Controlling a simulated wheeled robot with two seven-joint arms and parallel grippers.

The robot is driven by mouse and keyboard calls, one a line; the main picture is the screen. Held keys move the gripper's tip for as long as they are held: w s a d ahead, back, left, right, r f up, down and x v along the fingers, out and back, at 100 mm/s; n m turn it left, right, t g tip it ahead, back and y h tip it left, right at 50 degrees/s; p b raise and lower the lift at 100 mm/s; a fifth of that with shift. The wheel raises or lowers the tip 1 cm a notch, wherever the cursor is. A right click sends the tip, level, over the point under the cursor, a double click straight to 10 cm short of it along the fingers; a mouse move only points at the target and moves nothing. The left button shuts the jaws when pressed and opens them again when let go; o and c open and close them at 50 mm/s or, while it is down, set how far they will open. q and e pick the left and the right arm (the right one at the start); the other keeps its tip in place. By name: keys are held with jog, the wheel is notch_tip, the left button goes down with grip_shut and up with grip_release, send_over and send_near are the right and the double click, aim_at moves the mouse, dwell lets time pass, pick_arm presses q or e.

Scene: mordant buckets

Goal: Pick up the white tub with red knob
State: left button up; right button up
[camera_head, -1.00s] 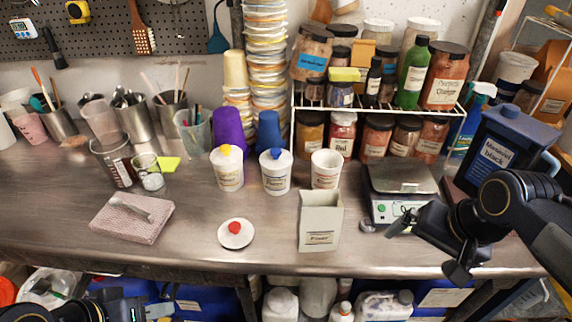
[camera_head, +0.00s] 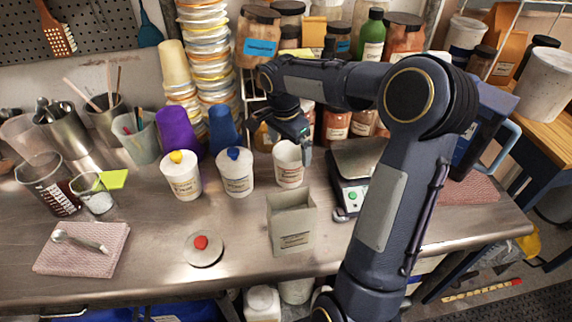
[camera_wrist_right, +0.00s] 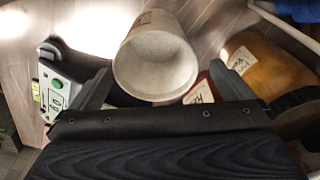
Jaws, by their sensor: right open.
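An open white tub (camera_head: 289,168) with a label stands on the metal bench, without a lid. A white lid with a red knob (camera_head: 203,248) lies flat on the bench, in front and to the left of it. My right gripper (camera_head: 298,140) is open at the tub's upper rim, with one finger at its right side and the other hard to make out. In the right wrist view the tub's open mouth (camera_wrist_right: 157,72) lies between the two spread fingers, and no grip on it shows. My left gripper is out of view.
Lidded tubs with a yellow knob (camera_head: 181,178) and a blue knob (camera_head: 235,175) stand to the left. A grey box (camera_head: 291,222) stands in front and a scale (camera_head: 350,165) to the right. Jars on a rack are behind.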

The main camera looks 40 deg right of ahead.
aim_at(290, 156)
jog(key=shift+s+f, duration=0.2)
jog(key=shift+f, duration=1.7)
jog(key=shift+r, duration=0.1)
jog(key=c, duration=1)
